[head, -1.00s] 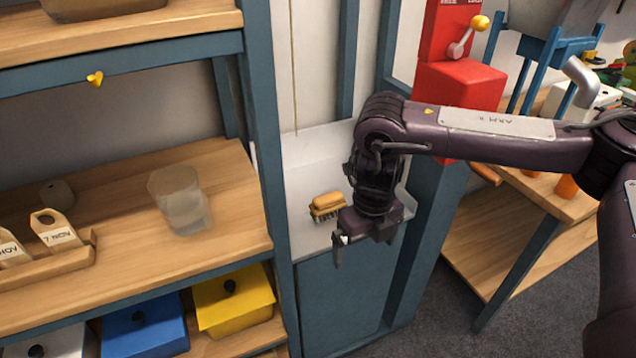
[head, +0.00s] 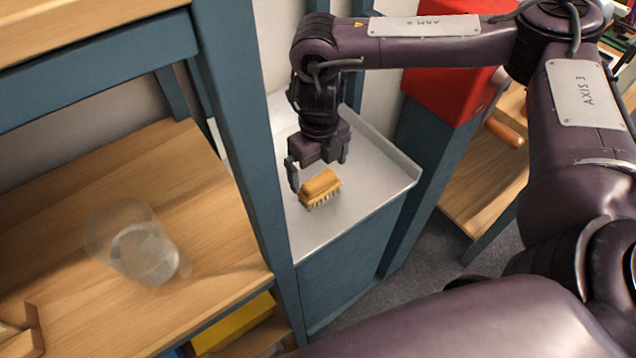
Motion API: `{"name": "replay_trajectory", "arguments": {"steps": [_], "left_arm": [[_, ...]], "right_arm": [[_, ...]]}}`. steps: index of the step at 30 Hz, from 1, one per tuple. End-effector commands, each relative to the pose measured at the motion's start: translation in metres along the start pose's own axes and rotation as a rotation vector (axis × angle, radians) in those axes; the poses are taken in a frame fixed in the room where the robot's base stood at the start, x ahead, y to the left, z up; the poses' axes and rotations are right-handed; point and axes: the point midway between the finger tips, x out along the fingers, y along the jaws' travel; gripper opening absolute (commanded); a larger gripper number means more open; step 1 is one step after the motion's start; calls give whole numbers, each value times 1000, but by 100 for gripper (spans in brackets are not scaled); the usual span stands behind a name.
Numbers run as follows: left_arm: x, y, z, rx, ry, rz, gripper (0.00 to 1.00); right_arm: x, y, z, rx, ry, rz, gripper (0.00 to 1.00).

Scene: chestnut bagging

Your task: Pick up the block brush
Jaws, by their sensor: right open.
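The block brush (head: 320,188) has a tan wooden body with bristles facing down. It lies on the pale metal top (head: 365,205) of a blue stand, in the middle of the head view. My right gripper (head: 318,171) points down right above and behind the brush. Its jaws are open, with one finger showing at the brush's left end and the other at upper right. I cannot tell whether a finger touches the brush. My left gripper is not in view.
A wooden shelf (head: 200,225) with a clear cup (head: 140,245) stands at the left. Its blue post (head: 245,130) rises close to the metal top's left side. A raised rim edges the metal top. A red machine (head: 440,95) stands behind right.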

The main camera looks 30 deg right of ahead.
Motion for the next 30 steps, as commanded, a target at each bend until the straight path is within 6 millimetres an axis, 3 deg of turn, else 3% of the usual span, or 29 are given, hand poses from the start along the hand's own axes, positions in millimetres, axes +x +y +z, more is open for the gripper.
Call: {"name": "replay_trajectory", "arguments": {"steps": [9,17,26,30], "left_arm": [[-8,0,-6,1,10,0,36],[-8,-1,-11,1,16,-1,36],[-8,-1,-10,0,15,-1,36],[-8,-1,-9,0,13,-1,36]], "right_arm": [[43,-2,-2,0,0,-1,100],[48,-2,-2,0,-1,-1,100],[48,-2,-2,0,-1,-1,65],[48,-2,-2,0,-1,0,64]]}}
